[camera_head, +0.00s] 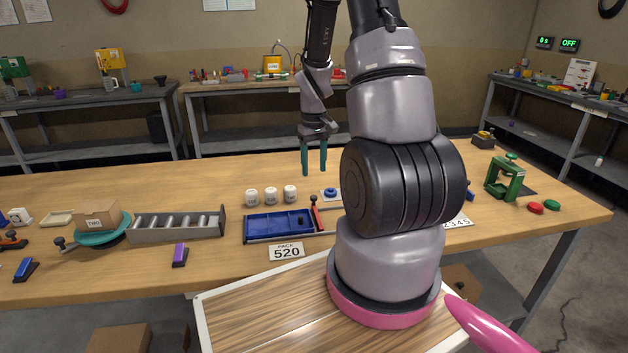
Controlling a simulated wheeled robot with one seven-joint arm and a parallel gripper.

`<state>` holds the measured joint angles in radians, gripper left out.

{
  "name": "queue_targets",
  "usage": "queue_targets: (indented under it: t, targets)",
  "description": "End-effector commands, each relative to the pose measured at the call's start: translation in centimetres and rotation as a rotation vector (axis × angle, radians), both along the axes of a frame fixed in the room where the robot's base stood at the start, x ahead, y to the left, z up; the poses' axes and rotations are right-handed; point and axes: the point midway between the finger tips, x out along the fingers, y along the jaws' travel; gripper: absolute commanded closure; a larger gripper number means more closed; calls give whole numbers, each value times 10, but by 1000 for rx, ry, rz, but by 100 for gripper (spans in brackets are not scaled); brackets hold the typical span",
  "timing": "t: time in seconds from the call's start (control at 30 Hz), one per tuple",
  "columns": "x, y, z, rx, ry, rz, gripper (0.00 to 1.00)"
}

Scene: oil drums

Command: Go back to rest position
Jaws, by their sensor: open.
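My gripper (314,163) hangs from my arm above the middle of the wooden workbench (160,185). Its two green fingers point down and are apart, with nothing between them. Below it stand three small white drums (270,195) in a row, and a blue button-like piece (331,192) lies to their right. The gripper is clear of them. My large grey arm base and black joint hide part of the bench at the right of the centre.
A blue tray (280,238) has a red-handled piece (316,212) at its right end. A grey slotted rack (175,228), a cardboard box (97,215) on a teal disc and a purple block (180,255) lie left. A green press (505,180) stands right.

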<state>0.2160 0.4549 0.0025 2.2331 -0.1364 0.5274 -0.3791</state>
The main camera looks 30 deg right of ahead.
Motion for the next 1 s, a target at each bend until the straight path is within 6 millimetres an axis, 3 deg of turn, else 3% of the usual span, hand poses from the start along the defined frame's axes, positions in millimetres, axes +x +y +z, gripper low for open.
queue_targets:
  t: [0.17,0.73,0.87,1.0]
  targets:
    - [0,0,14,0,-1,1,42]
    - [0,1,20,-1,-8,-4,42]
    - [0,10,51,-1,-53,-32,42]
    - [-9,28,109,7,-140,-91,42]
